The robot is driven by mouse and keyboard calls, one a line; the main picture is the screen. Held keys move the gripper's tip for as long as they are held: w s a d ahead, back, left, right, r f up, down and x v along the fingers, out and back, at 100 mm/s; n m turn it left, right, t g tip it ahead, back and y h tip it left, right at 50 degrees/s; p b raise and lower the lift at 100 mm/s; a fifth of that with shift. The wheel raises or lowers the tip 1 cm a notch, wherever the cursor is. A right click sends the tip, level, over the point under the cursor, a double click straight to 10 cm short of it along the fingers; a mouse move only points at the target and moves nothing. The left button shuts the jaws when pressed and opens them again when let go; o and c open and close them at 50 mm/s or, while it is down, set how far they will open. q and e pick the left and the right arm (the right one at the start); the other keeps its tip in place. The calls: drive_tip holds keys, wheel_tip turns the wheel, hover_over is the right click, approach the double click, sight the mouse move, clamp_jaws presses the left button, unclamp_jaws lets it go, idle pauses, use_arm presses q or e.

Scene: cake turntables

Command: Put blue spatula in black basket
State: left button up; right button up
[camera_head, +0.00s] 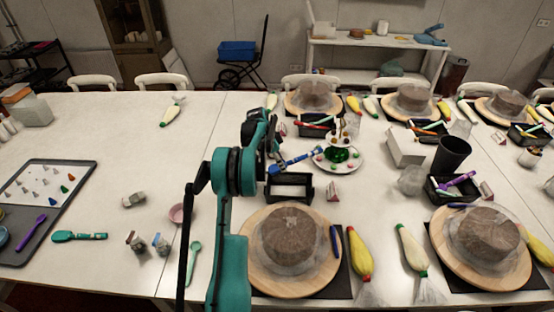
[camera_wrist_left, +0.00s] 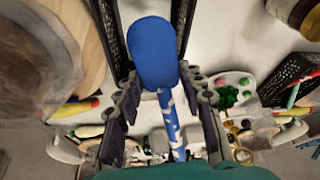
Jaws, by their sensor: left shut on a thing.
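The blue spatula (camera_head: 303,157) has a rounded blue head and a patterned blue and white handle. My left gripper (camera_head: 272,160) is shut on its handle and holds it near the back edge of a black basket (camera_head: 289,200). In the left wrist view, the spatula's head (camera_wrist_left: 152,52) points away between the fingers of my left gripper (camera_wrist_left: 160,78), over the gap between two black basket walls (camera_wrist_left: 112,35). I cannot tell how high it is above the basket. The basket looks empty inside. My right gripper is not in view.
A cake on a wooden turntable (camera_head: 258,272) stands in front of the basket. A palette plate with green and red dabs (camera_head: 350,166) lies behind it to the right. A white box (camera_head: 405,146) and a black cup (camera_head: 452,154) stand further right. The table's left middle is mostly clear.

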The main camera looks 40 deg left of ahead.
sight(273, 168)
use_arm(q)
drive_tip(key=shift+a, duration=0.15)
drive_tip(key=shift+f+b, duration=0.45)
drive_tip(key=shift+f, duration=0.25)
drive_tip(key=shift+f+b, duration=2.9)
drive_tip(key=shift+f, duration=2.2)
drive_tip(key=o, duration=1.2)
drive_tip(key=v, duration=1.2)
